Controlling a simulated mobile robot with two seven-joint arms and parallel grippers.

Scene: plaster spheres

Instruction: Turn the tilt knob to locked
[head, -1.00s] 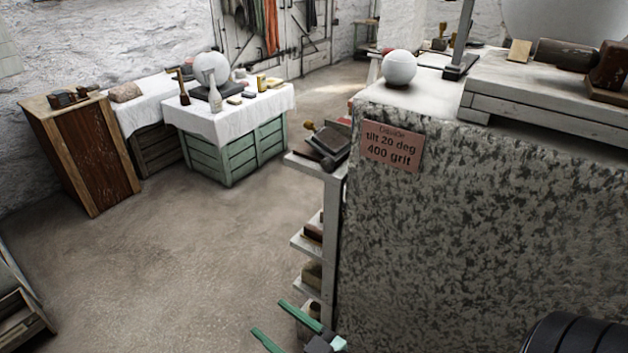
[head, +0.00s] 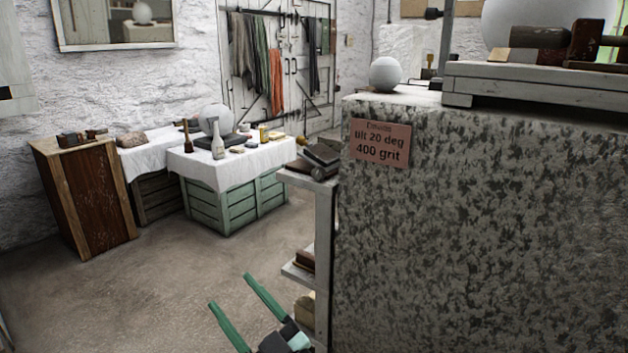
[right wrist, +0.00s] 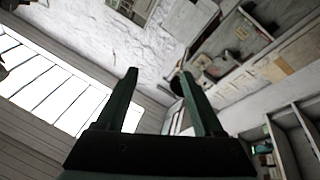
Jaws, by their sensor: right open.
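I cannot make out the tilt knob in either view. A pink label (head: 380,143) reading "tilt 20 deg 400 grit" is on the speckled stone block (head: 470,220) at the right. A dark wooden cylinder (head: 538,38) and a dark wooden piece (head: 592,42) lie above the block, near a large white sphere (head: 510,22) cut off by the top edge. My right gripper (head: 230,289) is open and empty, low in front of the block's left side. Its green fingers also show apart in the right wrist view (right wrist: 160,72). My left gripper is out of view.
A small white sphere (head: 386,73) sits on the block's top corner. A shelf unit (head: 323,240) stands against the block's left side. Green crates under a white cloth (head: 215,175) and a brown wooden cabinet (head: 82,200) stand farther back left. The floor (head: 170,270) between is clear.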

